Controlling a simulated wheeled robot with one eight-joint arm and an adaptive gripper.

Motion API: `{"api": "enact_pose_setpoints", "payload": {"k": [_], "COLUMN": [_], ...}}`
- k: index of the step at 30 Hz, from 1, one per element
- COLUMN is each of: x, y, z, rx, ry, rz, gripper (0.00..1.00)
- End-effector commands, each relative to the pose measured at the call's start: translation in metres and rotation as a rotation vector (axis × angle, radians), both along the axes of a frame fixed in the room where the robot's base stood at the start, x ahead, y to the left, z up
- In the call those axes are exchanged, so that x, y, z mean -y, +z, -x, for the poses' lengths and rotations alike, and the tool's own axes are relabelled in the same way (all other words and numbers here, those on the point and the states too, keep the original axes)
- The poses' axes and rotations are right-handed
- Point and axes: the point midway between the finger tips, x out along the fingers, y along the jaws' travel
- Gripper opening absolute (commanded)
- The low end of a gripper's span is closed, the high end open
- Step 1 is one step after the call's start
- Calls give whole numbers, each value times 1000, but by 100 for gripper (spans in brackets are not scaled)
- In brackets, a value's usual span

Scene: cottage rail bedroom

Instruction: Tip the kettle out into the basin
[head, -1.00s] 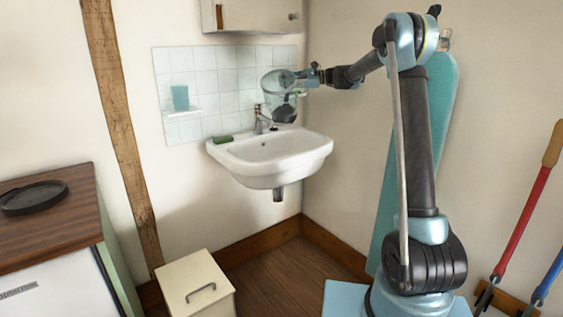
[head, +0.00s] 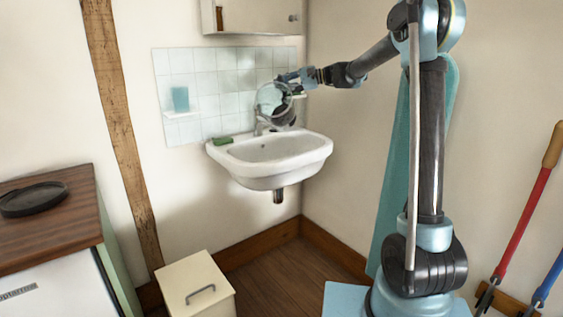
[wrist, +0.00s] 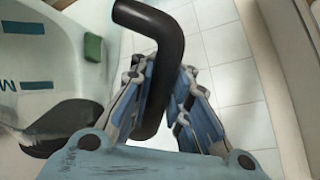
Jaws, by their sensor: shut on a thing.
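The kettle (head: 270,97) has a clear body with a dark part low on its right. It hangs tilted above the white basin (head: 230,156), apart from it, with a round end turned towards the head camera. My gripper (head: 290,82) is at the kettle's upper right. In the wrist view my gripper (wrist: 165,85) is shut on the black kettle handle (wrist: 150,22). Part of the clear body with blue marks shows there at the left (wrist: 25,60). I cannot tell whether anything is flowing out.
A tap (head: 262,124) stands at the basin's back, just below the kettle. A green sponge (head: 222,141) lies on the basin's left rim. A blue cup (head: 180,98) sits on a small wall shelf. A cabinet (head: 250,17) hangs above. A cream bin (head: 195,287) stands on the floor.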

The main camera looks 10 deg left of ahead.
Motion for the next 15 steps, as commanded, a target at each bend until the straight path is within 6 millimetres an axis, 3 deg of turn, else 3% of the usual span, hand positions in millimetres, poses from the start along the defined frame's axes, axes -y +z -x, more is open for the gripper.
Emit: {"api": "enact_pose_setpoints", "payload": {"k": [15], "x": [-2], "y": [0], "z": [58], "rx": [276], "ry": [2], "rz": [9], "gripper": [0]}}
